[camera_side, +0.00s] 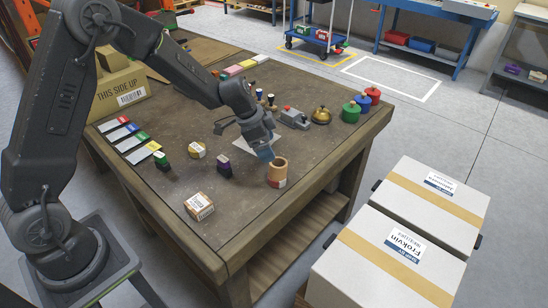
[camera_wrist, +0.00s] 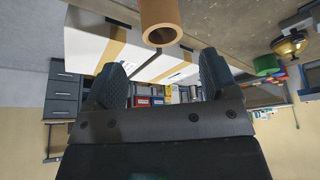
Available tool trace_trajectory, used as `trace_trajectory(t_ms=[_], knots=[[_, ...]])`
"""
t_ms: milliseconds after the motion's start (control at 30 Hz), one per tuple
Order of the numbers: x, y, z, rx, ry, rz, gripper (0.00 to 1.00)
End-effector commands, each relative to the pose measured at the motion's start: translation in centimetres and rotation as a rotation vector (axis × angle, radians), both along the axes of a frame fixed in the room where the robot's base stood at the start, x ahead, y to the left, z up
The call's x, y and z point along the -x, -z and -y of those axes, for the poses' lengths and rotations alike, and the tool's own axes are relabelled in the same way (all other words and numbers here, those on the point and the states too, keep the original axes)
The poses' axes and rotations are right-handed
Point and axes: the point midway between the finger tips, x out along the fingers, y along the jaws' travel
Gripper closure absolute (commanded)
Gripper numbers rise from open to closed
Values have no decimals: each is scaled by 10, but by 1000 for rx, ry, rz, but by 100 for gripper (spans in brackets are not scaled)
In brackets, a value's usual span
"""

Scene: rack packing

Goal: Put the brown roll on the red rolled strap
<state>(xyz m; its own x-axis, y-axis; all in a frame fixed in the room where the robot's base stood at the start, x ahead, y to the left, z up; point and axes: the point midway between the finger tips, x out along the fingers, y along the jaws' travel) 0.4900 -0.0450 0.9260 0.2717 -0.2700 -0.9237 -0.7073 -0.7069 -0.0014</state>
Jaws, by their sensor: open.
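The brown roll (camera_side: 278,165) stands upright near the front right corner of the table, its hollow top showing. A small red and white patch (camera_side: 281,183) shows low on its right side; I cannot tell whether this is the red rolled strap under or beside it, or a label. The roll (camera_wrist: 160,24) also shows at the top of the wrist view, with its open end towards the camera. My gripper (camera_side: 264,154) is just behind and left of the roll in the side view. In the wrist view its fingers (camera_wrist: 162,80) are apart with nothing between them.
A small labelled box (camera_side: 199,206) and several little blocks stand left of the roll. A brass bell (camera_side: 321,115) and green, blue and red lidded pots, including a green one (camera_side: 351,111), stand to the right. Large white boxes (camera_side: 385,265) are beside the table.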

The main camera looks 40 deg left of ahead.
Motion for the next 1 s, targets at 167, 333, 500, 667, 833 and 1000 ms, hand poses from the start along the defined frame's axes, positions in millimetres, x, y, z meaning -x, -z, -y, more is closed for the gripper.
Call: trace_trajectory(t_ms=[167, 333, 500, 667, 833, 1000], knots=[[6, -21, -6, 1, -2, 1, 20], [8, -26, -8, 1, -1, -1, 20], [14, -41, -5, 3, -19, 4, 20], [48, -94, 5, 11, -104, 8, 20], [110, -151, 15, 15, -252, 10, 20], [178, -186, 17, 16, -425, 24, 20]])
